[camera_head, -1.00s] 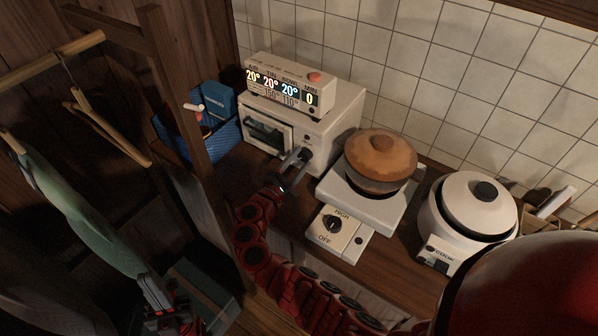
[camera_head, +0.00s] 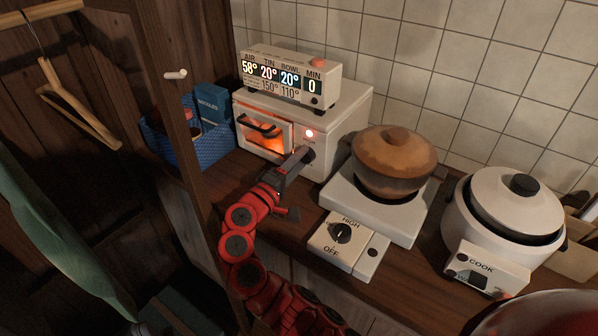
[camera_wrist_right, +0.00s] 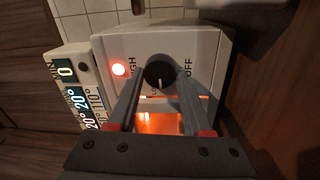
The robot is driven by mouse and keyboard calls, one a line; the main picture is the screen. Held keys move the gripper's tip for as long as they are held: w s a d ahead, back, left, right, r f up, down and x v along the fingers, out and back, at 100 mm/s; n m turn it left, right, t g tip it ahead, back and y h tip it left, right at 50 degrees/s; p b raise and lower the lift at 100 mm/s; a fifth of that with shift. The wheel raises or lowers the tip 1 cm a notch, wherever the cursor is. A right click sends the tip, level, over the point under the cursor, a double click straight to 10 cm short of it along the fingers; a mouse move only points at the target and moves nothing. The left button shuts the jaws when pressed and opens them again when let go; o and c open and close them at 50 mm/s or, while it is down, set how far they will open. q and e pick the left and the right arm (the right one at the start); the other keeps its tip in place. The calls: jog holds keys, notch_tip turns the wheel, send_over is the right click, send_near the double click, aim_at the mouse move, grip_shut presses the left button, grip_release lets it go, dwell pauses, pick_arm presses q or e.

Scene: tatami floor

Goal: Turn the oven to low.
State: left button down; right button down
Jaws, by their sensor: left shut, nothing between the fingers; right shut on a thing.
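The white oven (camera_head: 345,110) stands on the counter, its window (camera_head: 265,136) glowing orange and its red lamp (camera_head: 309,133) lit. My right gripper (camera_head: 303,157) is at the dark oven knob, partly hiding it in the head view. In the right wrist view my right gripper (camera_wrist_right: 158,92) has its fingers on both sides of the knob (camera_wrist_right: 159,68), shut on it. The knob's pale mark points down in that picture, between HIGH at left and OFF at right, towards a label mostly hidden by the fingers. My left gripper is not visible.
A display box (camera_head: 290,75) on the oven reads AIR 58°, TIN 20°, BOWL 20°, MIN 0. A lidded brown pot (camera_head: 394,160) sits on a hotplate whose dial (camera_head: 341,233) is close by. A rice cooker (camera_head: 500,205) stands at right. A blue basket (camera_head: 190,143) is left of the oven.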

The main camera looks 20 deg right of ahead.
jog(key=shift+m+b, duration=0.3)
dwell(0.4)
jog(key=shift+c, duration=1.6)
grip_release()
jog(key=shift+d, duration=0.1)
